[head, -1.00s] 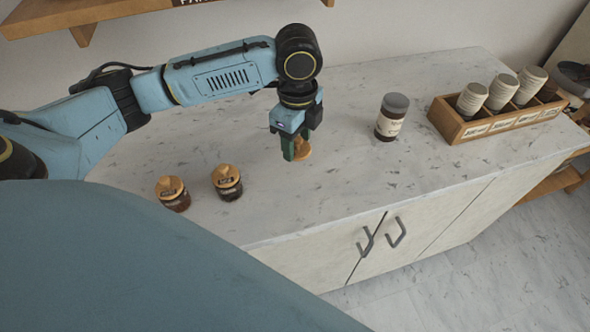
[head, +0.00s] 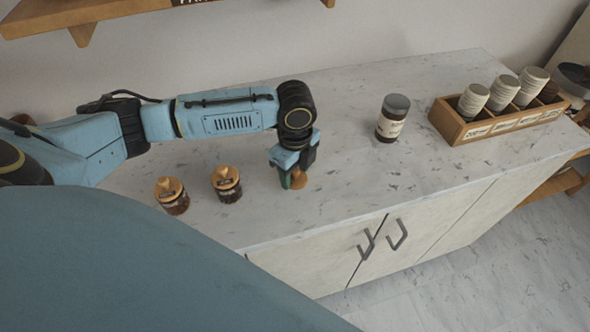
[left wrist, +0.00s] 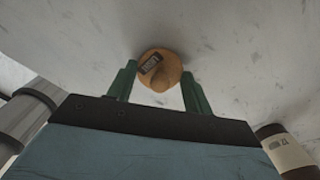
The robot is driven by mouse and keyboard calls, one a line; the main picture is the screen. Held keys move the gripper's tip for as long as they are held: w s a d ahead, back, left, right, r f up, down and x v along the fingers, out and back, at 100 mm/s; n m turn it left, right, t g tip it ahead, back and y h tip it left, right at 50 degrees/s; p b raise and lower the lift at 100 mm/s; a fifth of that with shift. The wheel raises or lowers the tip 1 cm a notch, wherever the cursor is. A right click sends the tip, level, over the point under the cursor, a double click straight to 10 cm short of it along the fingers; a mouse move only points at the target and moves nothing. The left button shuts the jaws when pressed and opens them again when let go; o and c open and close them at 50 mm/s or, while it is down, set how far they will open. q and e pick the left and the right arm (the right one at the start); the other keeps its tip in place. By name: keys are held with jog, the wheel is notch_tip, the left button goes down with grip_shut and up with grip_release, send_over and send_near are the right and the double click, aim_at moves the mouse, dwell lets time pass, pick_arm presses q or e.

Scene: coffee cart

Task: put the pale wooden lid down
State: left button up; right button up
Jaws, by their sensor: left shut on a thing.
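My left gripper (head: 292,178) points down at the marble counter, shut on the pale wooden lid (head: 299,181). The lid is at or just above the counter top; I cannot tell whether it touches. In the left wrist view the lid (left wrist: 160,70) is round with a knob and a dark label, and it sits between the green fingertips (left wrist: 158,85). My right gripper is not in view.
Two dark jars with wooden lids, a left one (head: 172,196) and a right one (head: 227,184), stand left of the gripper. A grey-capped jar (head: 391,118) stands to the right. A wooden box (head: 460,130) holds cup stacks. The counter (head: 350,180) around the lid is clear.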

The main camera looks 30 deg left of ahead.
pick_arm(q)
jog(key=o, duration=0.9)
jog(key=shift+f, duration=0.1)
jog(key=shift+o, duration=0.2)
notch_tip(320, 180, up, 12)
jog(key=p, duration=0.1)
jog(key=shift+r, duration=0.2)
